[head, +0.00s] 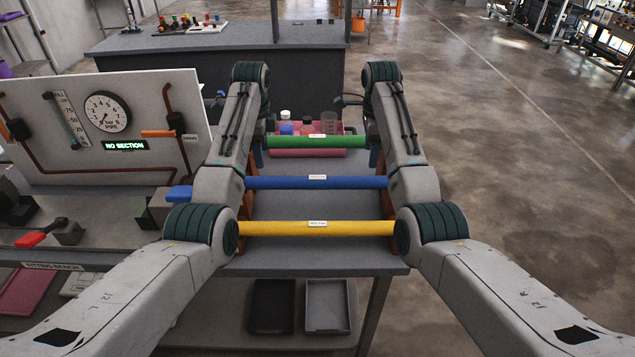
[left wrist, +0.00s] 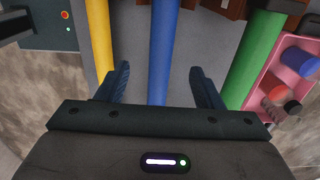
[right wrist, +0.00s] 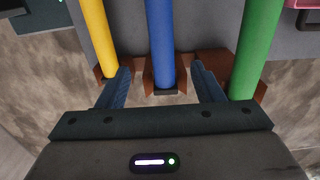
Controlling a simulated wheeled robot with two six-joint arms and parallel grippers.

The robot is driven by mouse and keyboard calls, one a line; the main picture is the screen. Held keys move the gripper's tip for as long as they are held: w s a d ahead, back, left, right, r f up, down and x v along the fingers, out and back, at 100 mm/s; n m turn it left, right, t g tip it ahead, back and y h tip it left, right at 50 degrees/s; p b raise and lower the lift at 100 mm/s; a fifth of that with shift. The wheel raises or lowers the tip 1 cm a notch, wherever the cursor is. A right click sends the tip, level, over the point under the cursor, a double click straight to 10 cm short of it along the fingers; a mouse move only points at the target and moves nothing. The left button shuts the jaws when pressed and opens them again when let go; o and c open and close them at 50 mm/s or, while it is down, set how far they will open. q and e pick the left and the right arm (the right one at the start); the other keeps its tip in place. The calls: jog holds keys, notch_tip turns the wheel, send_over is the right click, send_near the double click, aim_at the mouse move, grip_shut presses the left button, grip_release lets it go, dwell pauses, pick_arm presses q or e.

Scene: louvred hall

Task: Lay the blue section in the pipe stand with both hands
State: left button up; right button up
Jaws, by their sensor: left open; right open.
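The blue section (head: 320,183) lies level across a brown rack (head: 387,206), between a yellow section (head: 320,228) and a green section (head: 318,142). My left gripper (left wrist: 158,72) is open, with its fingers on either side of the blue section (left wrist: 164,45). My right gripper (right wrist: 161,69) is open in the same way around the blue section's other end (right wrist: 160,40). In the head view my arms largely hide both grippers. I cannot tell whether fingers touch the pipe. The gauge board (head: 60,118) on the left reads "NO SECTION".
A pink tray (head: 352,130) with bottles stands behind the green section. Dark blocks and a red-handled tool (head: 32,239) lie on the fitting bench at left. Two trays (head: 327,305) sit on the lower shelf.

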aim_at(265, 178)
pick_arm(q)
notch_tip(265, 178, down, 10)
jog(key=shift+w+r, duration=0.1)
jog(key=shift+r, duration=0.15)
pick_arm(e)
notch_tip(265, 178, down, 9)
jog(key=shift+w+f, duration=0.1)
jog(key=shift+f, duration=0.1)
pick_arm(q)
jog(key=shift+w+f, duration=0.15)
jog(key=shift+f, duration=0.3)
pick_arm(e)
jog(key=shift+w+f, duration=0.15)
jog(key=shift+f, duration=0.35)
pick_arm(q)
jog(key=shift+r, duration=0.1)
jog(key=c, duration=0.3)
pick_arm(e)
jog(key=shift+r, duration=0.1)
jog(key=c, duration=0.3)
pick_arm(q)
grip_shut()
pick_arm(e)
grip_shut()
